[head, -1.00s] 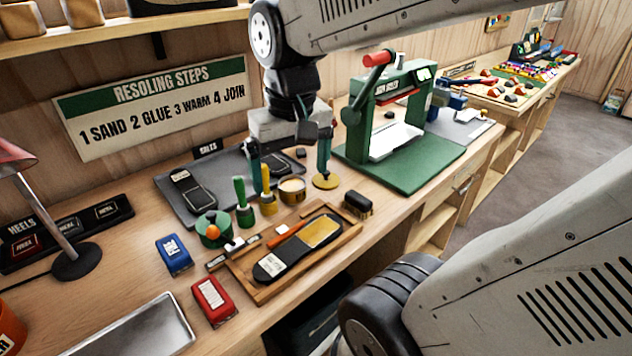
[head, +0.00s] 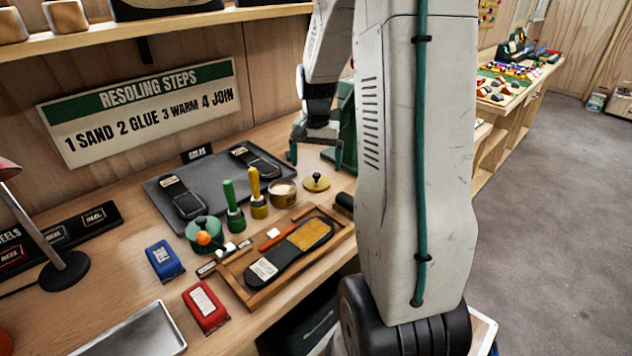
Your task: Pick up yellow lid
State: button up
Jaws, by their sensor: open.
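The yellow lid (head: 316,183) is a small round disc with a dark-tipped knob. It lies flat on the wooden bench, right of the open cream-coloured tin (head: 283,192). My gripper (head: 315,157) is open and empty, its two teal-and-dark fingers pointing down. In the picture it appears just above and behind the lid, apart from it. I cannot tell its exact height. My arm hides the bench to the right of the lid.
Green- and yellow-handled tools (head: 258,194) stand left of the tin. A wooden tray (head: 240,287) with a shoe sole is in front. A grey mat (head: 160,190) with soles lies behind left. The green press (head: 346,125) is mostly hidden behind my arm.

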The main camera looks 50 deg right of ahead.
aim_at(317, 173)
jog(key=shift+s+f, duration=0.1)
jog(key=shift+f, duration=2.25)
jog(key=c, duration=1.1)
jog(key=shift+o, duration=0.2)
jog(key=shift+r, duration=0.1)
jog(key=r, duration=0.9)
jog(key=shift+w+a+r, duration=0.25)
jog(key=shift+a, duration=0.05)
jog(key=w+a+r, duration=0.1)
jog(key=a, duration=0.9)
jog(key=shift+f, duration=2.8)
